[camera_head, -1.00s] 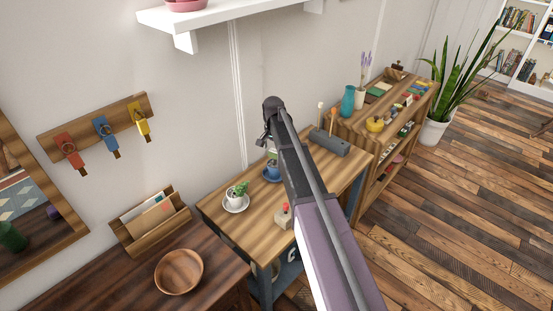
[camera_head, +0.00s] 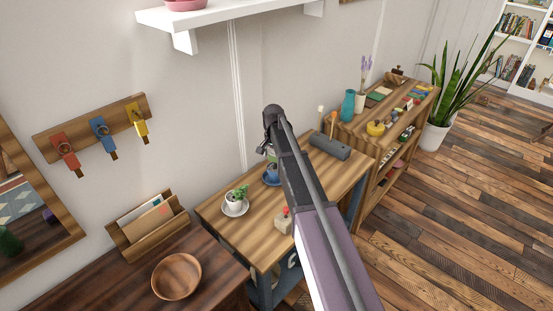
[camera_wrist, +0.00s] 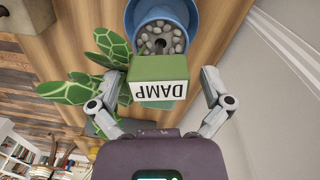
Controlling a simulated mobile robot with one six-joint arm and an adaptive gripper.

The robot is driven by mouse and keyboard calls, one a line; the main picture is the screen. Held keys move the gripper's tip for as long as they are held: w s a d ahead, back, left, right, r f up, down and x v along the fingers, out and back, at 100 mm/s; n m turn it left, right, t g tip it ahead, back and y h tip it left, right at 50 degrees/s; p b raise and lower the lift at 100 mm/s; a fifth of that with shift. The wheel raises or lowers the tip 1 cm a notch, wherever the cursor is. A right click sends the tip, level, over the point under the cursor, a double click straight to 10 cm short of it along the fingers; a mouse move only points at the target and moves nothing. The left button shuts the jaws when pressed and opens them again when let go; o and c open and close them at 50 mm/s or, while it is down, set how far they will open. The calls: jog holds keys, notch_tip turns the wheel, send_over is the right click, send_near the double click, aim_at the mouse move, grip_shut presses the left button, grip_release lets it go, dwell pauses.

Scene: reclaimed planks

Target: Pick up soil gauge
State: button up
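The soil gauge (camera_wrist: 158,80) shows in the wrist view as a green block with a white label reading DAMP. It is upright in a blue pot (camera_wrist: 181,14) of grey pebbles. My gripper (camera_wrist: 162,84) has one finger on each side of the gauge's head, with visible gaps, so it looks open and not clamped. In the head view my gripper (camera_head: 264,151) is over the blue pot (camera_head: 271,179) on the wooden table. My arm hides part of the pot there, and the gauge shows only as a small green patch (camera_head: 271,157).
A plant with patterned green leaves (camera_wrist: 111,43) is close beside the gauge and left finger. On the table (camera_head: 258,228) are a potted succulent (camera_head: 235,201), a small block with a red knob (camera_head: 283,221) and a grey holder (camera_head: 330,146). The wall is close behind.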

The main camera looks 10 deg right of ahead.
jog(key=c, duration=1)
jog(key=shift+r, duration=0.1)
notch_tip(320, 180, up, 10)
jog(key=p, duration=1)
jog(key=shift+r+p, duration=2.95)
jog(key=shift+p, duration=0.05)
